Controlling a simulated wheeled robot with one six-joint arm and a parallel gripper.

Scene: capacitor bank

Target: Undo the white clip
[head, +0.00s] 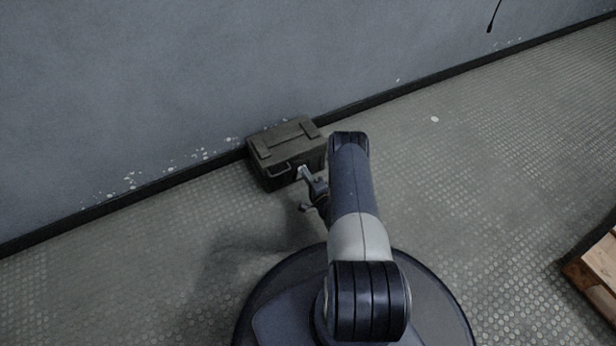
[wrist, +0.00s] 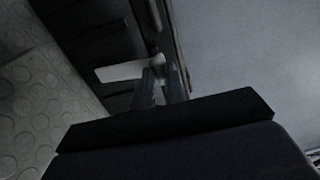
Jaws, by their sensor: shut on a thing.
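The white clip (head: 301,171) is on the front face of a dark olive-brown box (head: 285,150), near its right end. The box stands on the floor against the wall with its lid down. In the wrist view the clip (wrist: 120,71) is a pale strip across the dark box side. My gripper (head: 309,180) is at the clip in the head view. In the wrist view its fingertips (wrist: 161,80) are close together on the clip's end by the lid edge. My arm hides the right part of the box's surroundings in the head view.
A grey wall (head: 150,90) with a black skirting (head: 120,205) runs behind the box. A carrying handle (head: 278,172) is on the box front, left of the clip. A wooden pallet or crate (head: 600,262) lies at the right edge. The studded floor (head: 490,170) between is clear.

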